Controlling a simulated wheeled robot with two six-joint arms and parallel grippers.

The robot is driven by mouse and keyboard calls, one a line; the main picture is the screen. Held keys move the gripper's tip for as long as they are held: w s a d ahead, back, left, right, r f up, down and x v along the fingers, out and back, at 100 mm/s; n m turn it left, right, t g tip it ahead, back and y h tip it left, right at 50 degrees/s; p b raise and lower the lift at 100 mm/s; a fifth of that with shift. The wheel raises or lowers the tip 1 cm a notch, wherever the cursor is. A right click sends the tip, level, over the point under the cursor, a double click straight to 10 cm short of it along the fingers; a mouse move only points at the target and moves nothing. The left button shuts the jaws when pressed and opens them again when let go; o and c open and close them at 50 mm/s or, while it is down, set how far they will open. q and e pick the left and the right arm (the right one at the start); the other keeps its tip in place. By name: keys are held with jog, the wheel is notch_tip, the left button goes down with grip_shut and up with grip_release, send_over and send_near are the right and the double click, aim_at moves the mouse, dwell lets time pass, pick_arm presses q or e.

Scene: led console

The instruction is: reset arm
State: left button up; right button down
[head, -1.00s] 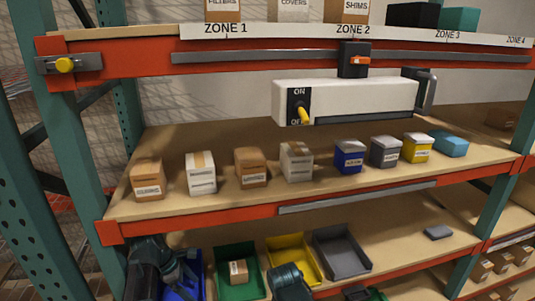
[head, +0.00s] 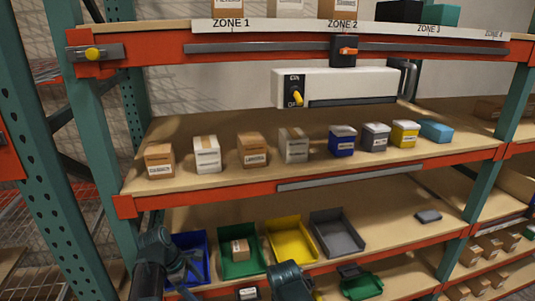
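My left arm (head: 155,250) comes up at the lower left, in front of the blue bin. Its dark end parts overlap the bin, and I cannot make out the fingers. My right arm (head: 288,278) shows at the bottom middle, below the yellow bin. Its fingers are not clearly visible. A white console (head: 350,82) hangs under the top shelf. It has an ON/OFF panel with a yellow lever (head: 297,98) pointing down toward OFF, and a dark handle at its right end. Neither arm touches the console.
Cartons and colored boxes (head: 342,141) line the middle shelf. Below are a blue bin (head: 193,245), green bin (head: 225,260), yellow bin (head: 283,229) and gray bin (head: 325,222). The top rail has a yellow knob (head: 92,53) and an orange switch (head: 348,51). Green uprights stand at both sides.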

pick_arm(q)
jog(key=s+d+f+m+y+b, duration=0.2)
jog(key=s+d+m, duration=0.4)
jog(key=m, duration=0.5)
jog(key=s+d+f+m+g+y+b, duration=0.1)
jog(key=s+d+f+m+y+b, duration=0.2)
jog(key=s+d+m, duration=0.3)
jog(key=d+f+m, duration=0.1)
jog(key=d+m, duration=0.2)
jog(key=m, duration=0.3)
jog(key=shift+s+f+y, duration=0.15)
jog(key=shift+f+y, duration=0.1)
jog(key=shift+y, duration=0.05)
